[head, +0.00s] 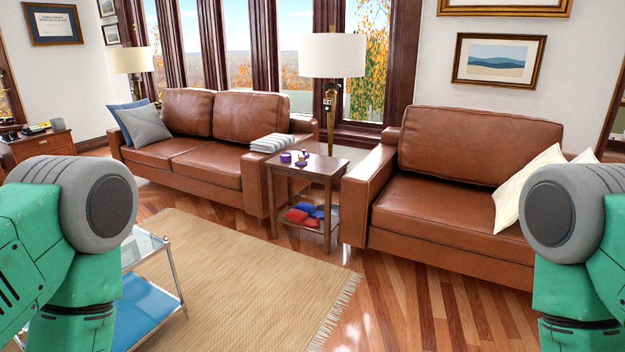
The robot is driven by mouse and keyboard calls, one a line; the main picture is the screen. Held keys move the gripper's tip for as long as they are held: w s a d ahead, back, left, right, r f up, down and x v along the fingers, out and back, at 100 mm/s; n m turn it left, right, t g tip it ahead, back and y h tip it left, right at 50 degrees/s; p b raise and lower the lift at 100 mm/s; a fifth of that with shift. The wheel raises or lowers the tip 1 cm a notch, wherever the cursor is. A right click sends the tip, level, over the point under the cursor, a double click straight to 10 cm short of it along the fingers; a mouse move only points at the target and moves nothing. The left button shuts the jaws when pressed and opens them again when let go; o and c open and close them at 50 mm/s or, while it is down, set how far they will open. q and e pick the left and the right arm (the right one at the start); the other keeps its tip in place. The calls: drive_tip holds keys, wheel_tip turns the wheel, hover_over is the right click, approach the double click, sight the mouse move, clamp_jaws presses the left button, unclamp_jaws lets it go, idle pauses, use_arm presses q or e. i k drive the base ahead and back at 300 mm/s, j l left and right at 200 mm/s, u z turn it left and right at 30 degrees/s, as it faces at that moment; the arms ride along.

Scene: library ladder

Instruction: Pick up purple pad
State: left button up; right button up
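Several small purple items (286,157) rest on the top of the dark wooden side table (325,167), which stands between the two brown sofas. They are too small to tell which one is the purple pad. Some seem to have white or gold parts. My green and grey arms show at the left and right edges of the head view. Neither gripper is in view, so I cannot see whether they hold anything.
Red and blue soft items (302,215) lie on the side table's lower shelf. A lamp (333,60) stands behind it. A glass-and-chrome table (155,245) is at the left front. The woven rug (240,270) and wooden floor before the side table are clear.

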sight(301, 161)
drive_tip(key=i+l+u, duration=0.1)
drive_tip(key=i+u, duration=0.3)
drive_tip(key=i, duration=2.05)
